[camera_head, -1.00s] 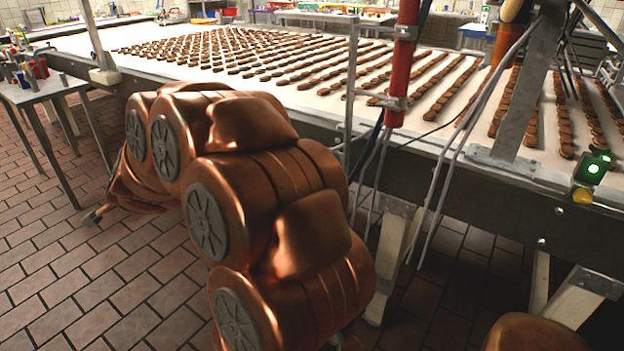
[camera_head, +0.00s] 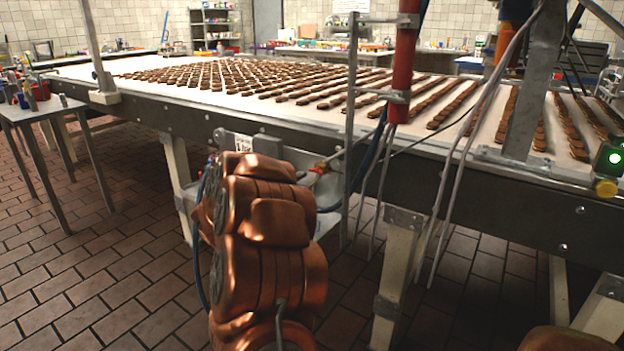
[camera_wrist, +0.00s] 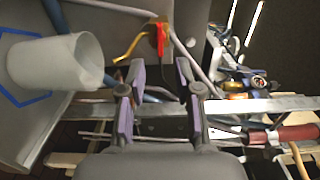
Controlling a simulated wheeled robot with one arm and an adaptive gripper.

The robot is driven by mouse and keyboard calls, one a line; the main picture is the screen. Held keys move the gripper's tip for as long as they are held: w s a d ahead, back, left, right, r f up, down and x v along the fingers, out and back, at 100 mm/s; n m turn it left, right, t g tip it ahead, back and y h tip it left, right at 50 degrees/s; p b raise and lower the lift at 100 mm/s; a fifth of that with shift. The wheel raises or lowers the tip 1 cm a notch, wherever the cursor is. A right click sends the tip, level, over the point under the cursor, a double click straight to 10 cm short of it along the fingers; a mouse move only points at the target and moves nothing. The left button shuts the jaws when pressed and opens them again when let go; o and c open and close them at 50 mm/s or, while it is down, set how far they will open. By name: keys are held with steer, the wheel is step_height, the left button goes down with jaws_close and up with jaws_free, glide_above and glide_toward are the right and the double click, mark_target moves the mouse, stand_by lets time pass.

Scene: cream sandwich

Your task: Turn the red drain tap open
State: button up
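In the wrist view my gripper (camera_wrist: 155,85) is open, with its two fingers apart and nothing held between them. A small bright red lever (camera_wrist: 161,38) with yellow-brown fittings shows beyond the fingertips, near the top centre. A larger dull red handle-like piece (camera_wrist: 298,133) lies at the far right. I cannot tell for certain which of these is the drain tap. In the head view a small red and brass fitting (camera_head: 318,168) shows under the table edge, right of my arm. My gripper is hidden behind my copper arm there.
A white cup (camera_wrist: 60,62) stands at the left in the wrist view. A metal rail (camera_wrist: 245,106) crosses near the fingers. The long table (camera_head: 110,70) carries rows of biscuits. Cables (camera_head: 450,165) and a red post (camera_head: 403,65) stand right of my arm.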

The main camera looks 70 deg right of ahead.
mark_target(314, 172)
steer(key=shift+b+x, duration=0.3)
steer(key=shift+x, duration=3.15)
steer(key=shift+w, duration=0.1)
jaws_close()
